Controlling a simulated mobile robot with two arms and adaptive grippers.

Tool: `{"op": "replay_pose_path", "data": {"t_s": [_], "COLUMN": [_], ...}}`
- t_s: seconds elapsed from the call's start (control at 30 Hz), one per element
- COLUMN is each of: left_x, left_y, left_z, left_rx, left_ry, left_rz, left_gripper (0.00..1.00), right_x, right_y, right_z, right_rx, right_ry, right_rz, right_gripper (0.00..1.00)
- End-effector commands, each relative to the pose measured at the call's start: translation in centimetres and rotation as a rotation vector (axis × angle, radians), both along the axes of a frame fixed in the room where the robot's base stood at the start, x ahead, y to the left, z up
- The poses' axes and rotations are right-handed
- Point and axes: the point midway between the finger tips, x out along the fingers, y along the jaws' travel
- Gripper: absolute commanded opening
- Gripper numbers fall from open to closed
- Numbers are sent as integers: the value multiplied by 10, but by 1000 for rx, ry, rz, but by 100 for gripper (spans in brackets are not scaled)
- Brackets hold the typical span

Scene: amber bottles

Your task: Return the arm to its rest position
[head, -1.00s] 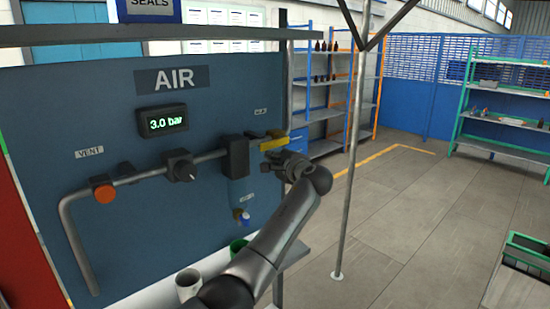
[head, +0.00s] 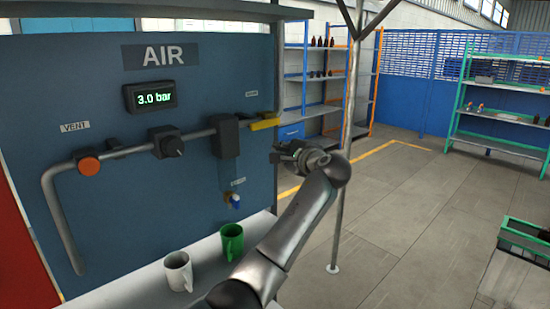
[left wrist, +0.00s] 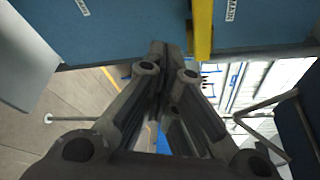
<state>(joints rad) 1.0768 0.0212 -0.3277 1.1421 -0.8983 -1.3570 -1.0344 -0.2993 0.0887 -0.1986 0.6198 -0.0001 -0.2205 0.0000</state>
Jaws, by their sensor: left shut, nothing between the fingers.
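My left gripper (head: 278,154) is in the middle of the head view, at the end of my dark grey arm. It is apart from the air panel (head: 100,220), to the right of the panel's lower pipework and below the yellow handle (head: 265,124). In the left wrist view its fingers (left wrist: 160,55) are together and hold nothing. The yellow handle (left wrist: 202,25) shows just beyond the fingertips there. My right gripper is in neither view.
A thin metal post (head: 338,225) rises behind my arm. Blue shelves (head: 315,90) and a green rack (head: 500,115) stand farther back. Open floor (head: 410,230) lies to the right.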

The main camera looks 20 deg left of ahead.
Motion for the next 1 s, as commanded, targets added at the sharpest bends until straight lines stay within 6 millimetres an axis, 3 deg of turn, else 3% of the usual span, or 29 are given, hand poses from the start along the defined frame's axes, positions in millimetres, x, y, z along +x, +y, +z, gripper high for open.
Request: {"op": "replay_pose_path", "data": {"t_s": [0.2,0.63,0.73,0.87,0.97,1.0], "left_x": [-5,-5,-4,4,11,12], "left_y": [-14,-14,-14,-16,-20,-22], "left_z": [5,6,-2,-49,-116,-147], "left_rx": [0,1,-4,-36,-91,-119], "left_ry": [0,0,6,41,85,105], "left_rz": [-1,-1,-5,-37,-81,-99], "left_gripper": [0,0,0,0,0,0], "right_x": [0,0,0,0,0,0], "right_y": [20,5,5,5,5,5], "right_z": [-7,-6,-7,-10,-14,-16], "right_rx": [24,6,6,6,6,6], "right_ry": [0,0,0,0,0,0], "right_rz": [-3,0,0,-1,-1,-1], "right_gripper": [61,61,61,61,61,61]}}
